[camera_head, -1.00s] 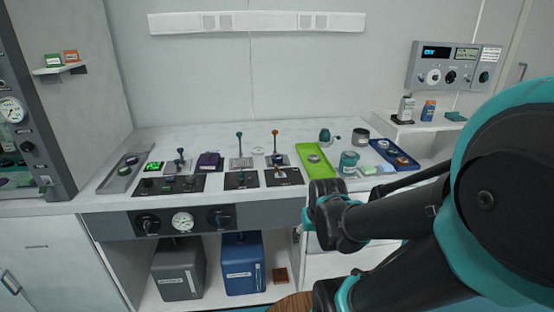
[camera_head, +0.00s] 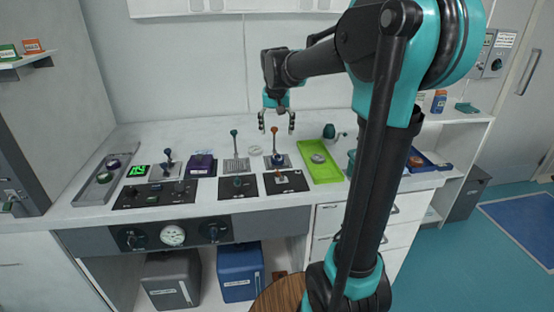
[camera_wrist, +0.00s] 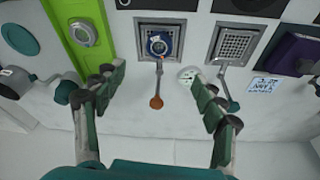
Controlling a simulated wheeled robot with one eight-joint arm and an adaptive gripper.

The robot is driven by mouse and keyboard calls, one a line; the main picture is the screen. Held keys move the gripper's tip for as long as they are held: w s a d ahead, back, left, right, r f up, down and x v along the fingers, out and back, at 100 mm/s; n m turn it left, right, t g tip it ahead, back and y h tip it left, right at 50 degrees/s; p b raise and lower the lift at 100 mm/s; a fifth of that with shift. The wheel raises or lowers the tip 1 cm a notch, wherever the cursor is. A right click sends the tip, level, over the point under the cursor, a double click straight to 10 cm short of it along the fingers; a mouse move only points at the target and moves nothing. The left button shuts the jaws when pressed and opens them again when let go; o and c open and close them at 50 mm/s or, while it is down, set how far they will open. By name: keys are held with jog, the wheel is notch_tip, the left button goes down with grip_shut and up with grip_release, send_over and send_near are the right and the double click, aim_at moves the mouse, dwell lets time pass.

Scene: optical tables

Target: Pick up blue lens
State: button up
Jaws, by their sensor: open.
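A small round blue piece, which looks like the blue lens (camera_head: 278,160), sits on a metal grate beside an orange-knobbed lever (camera_head: 275,132). In the wrist view the blue lens (camera_wrist: 158,44) shows as a blue ring with a pale centre on the square grate (camera_wrist: 141,42). My gripper (camera_head: 276,128) hangs above the table near this lever, fingers down. In the wrist view my gripper (camera_wrist: 160,76) is open and empty. Its fingers lie to either side of the lever, with the blue lens just beyond the fingertips.
A green tray (camera_head: 320,172) with a round grey part lies right of the grate. A green-knobbed lever (camera_head: 235,142) stands left on another grate. A purple box (camera_head: 202,164) and black control panels (camera_head: 158,192) lie further left and in front.

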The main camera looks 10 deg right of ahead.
aim_at(278, 157)
jog(key=x, duration=1.4)
jog(key=shift+d, duration=0.1)
jog(key=c, duration=1.2)
jog(key=shift+r, duration=0.15)
jog(key=shift+c, duration=0.2)
